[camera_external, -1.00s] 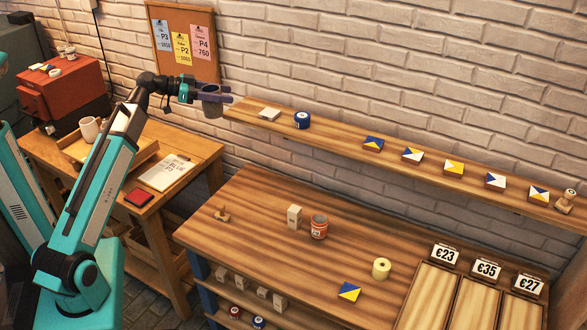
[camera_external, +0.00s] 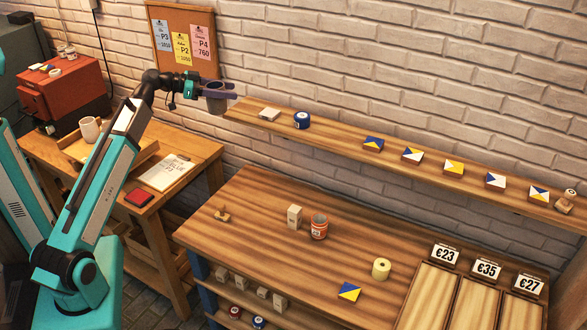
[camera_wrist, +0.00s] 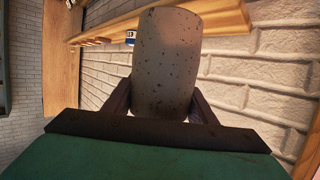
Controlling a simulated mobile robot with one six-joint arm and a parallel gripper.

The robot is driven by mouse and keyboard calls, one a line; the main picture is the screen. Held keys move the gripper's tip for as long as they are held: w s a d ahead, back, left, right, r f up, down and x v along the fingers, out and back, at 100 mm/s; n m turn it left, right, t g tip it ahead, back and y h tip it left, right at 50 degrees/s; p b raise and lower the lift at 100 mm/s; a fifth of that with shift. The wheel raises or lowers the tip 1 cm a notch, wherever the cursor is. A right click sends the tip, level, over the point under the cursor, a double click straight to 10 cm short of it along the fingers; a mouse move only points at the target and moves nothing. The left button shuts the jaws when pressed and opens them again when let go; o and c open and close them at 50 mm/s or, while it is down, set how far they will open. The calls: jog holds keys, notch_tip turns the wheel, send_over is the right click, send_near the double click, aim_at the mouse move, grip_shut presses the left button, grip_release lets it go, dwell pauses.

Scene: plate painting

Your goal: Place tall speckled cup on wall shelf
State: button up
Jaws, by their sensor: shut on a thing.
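The tall speckled cup (camera_wrist: 165,60) is pale grey with dark specks. My gripper (camera_wrist: 160,100) is shut on it, with a dark finger on each side. In the external view the cup (camera_external: 216,102) hangs in my gripper (camera_external: 220,93) just off the left end of the wall shelf (camera_external: 330,140), at about the shelf's height. It looks roughly upright there. The wall shelf also shows behind the cup in the wrist view (camera_wrist: 225,17). I cannot tell whether cup and shelf touch.
Several patterned tiles (camera_external: 412,154) and a wooden figure (camera_external: 566,200) stand farther right. Bare shelf shows between the tin and the tiles. A brick wall (camera_external: 400,60) is behind.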

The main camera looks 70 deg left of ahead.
jog(key=w+a+f+p, duration=0.1)
jog(key=w+a+p, duration=0.2)
jog(key=w+a, duration=0.4)
jog(key=shift+w+a, duration=0.2)
jog(key=shift+w, duration=0.95)
jog(key=shift+w+a, duration=0.1)
jog(key=shift+w+a+f+p, duration=0.15)
jog(key=shift+w+f+p, duration=0.05)
jog(key=shift+f+p, duration=0.4)
jog(key=shift+w+a+f+p, duration=0.15)
jog(key=shift+f+p, duration=0.3)
jog(key=shift+f, duration=0.75)
jog(key=shift+f, duration=0.2)
jog(key=o, duration=1.3)
jog(key=shift+r, duration=0.15)
jog(key=b+v, duration=0.3)
jog(key=v, duration=0.9)
jog(key=shift+d, duration=0.1)
